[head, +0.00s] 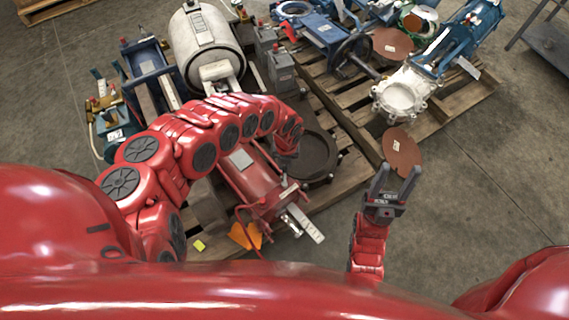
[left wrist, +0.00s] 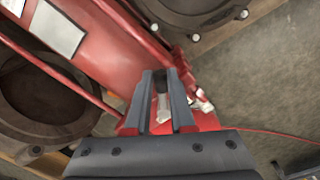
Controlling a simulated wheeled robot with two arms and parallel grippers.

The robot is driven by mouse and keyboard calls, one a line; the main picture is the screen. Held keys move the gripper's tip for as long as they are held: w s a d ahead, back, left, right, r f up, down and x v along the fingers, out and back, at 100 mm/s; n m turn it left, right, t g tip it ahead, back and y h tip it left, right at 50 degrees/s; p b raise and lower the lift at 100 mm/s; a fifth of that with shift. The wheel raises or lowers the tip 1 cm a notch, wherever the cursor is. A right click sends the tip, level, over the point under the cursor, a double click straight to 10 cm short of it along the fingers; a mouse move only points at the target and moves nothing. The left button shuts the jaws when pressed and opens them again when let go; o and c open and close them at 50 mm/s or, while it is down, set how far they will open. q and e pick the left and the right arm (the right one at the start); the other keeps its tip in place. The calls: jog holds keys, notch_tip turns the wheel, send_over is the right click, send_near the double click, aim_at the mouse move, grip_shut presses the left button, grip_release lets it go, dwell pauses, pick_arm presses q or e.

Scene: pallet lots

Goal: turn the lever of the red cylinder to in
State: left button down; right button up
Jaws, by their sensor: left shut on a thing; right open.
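The red cylinder (head: 248,176) lies on the pallet in the middle of the head view, partly behind my left arm. Its red body also fills the upper left of the left wrist view (left wrist: 100,50). My left gripper (head: 284,164) is at its right end. In the left wrist view my left gripper's dark fingers (left wrist: 161,88) are shut on a small pale lever (left wrist: 162,108); its marking cannot be read. My right gripper (head: 399,170) is open and empty, right of the pallet and apart from the cylinder.
A dark round flange (head: 318,157) lies close to the left gripper. A brown disc (head: 402,148) is beyond my right gripper.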

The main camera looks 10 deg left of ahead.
pick_arm(q)
jog(key=c, duration=0.8)
grip_release()
jog(key=shift+o, duration=0.2)
notch_tip(320, 180, up, 18)
jog(key=p, duration=0.9)
jog(key=shift+d+f, duration=0.25)
jog(key=shift+w, duration=0.1)
